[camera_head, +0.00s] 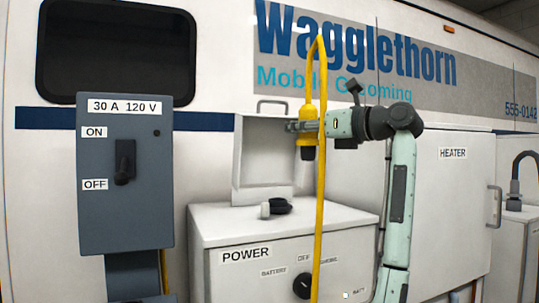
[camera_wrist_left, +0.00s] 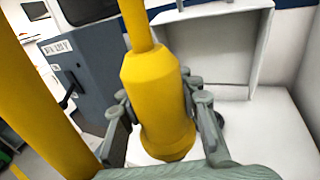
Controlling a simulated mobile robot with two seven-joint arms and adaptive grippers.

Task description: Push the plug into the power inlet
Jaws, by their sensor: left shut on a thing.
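The yellow plug (camera_head: 307,139) hangs upright with its black end down and a yellow cable looping from its top. My left gripper (camera_head: 303,126) is shut on the plug's body. In the left wrist view the plug (camera_wrist_left: 158,100) stands between the fingers of the gripper (camera_wrist_left: 160,118). What looks like the power inlet (camera_head: 280,206), a black round part with a small pale piece beside it, is on top of the POWER cabinet (camera_head: 225,228). The plug is above it and apart, a little to the right in the picture. The plug's lower end is hidden in the wrist view.
An open white box (camera_head: 265,155) stands behind the inlet. The grey 30 A 120 V switch box (camera_head: 125,210) is at left, its lever near OFF. The cable (camera_head: 320,220) hangs down in front of the POWER cabinet. A HEATER cabinet (camera_head: 455,210) is at right.

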